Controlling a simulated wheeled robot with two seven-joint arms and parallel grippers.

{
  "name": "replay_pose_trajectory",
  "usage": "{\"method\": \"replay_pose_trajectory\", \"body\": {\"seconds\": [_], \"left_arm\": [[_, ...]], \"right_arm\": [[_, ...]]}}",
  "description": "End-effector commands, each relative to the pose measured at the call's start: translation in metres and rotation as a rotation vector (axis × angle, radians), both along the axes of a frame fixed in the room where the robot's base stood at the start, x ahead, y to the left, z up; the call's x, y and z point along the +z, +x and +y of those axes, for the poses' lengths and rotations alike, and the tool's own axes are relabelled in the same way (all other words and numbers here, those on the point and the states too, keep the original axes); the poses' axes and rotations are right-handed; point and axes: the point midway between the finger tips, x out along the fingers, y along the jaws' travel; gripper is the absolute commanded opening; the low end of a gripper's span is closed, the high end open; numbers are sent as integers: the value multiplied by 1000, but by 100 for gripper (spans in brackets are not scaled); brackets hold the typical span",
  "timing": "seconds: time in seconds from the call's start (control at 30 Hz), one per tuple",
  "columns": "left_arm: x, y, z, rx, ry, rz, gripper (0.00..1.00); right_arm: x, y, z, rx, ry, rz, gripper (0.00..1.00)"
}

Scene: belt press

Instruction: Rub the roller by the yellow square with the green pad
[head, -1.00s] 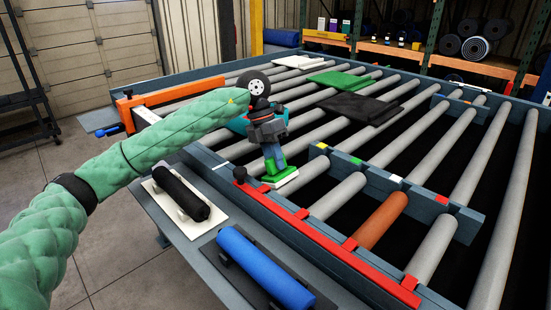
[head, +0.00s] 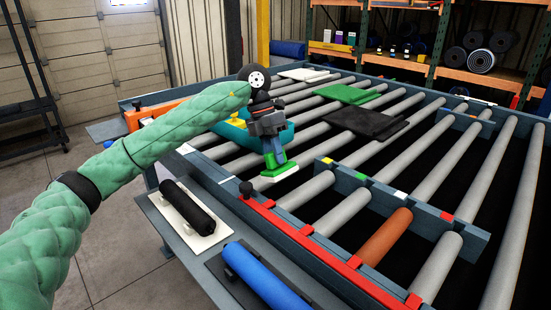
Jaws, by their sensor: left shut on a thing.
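My left gripper (head: 271,147) is shut on the green pad (head: 279,172), which has a green top and a white underside. It points down over the left part of the press. The yellow square (head: 327,160) sits on the blue-grey crossbar, right of the pad. The grey roller by it (head: 308,188) runs from the crossbar toward the front rail. The pad is close to the left of this roller; I cannot tell whether it touches any roller. My right gripper is not in view.
Green (head: 361,177), white (head: 400,195) and red (head: 446,216) squares follow on the crossbar; an orange roller (head: 390,234) lies among grey ones. A teal tub (head: 232,133) stands behind my gripper. Black (head: 188,206) and blue (head: 262,279) cylinders lie in front.

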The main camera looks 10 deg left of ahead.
Motion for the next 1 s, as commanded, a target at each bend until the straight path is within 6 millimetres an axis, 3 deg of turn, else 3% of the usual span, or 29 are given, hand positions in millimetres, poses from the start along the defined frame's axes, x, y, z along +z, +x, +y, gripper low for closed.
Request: {"method": "replay_pose_trajectory", "body": {"seconds": [0.27,0.7,1.0], "left_arm": [[1,0,0,0,0,0,0],[27,6,9,-1,-1,-1,0],[27,6,9,0,0,0,0]], "right_arm": [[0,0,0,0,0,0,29],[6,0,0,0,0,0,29],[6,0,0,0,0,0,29]]}}
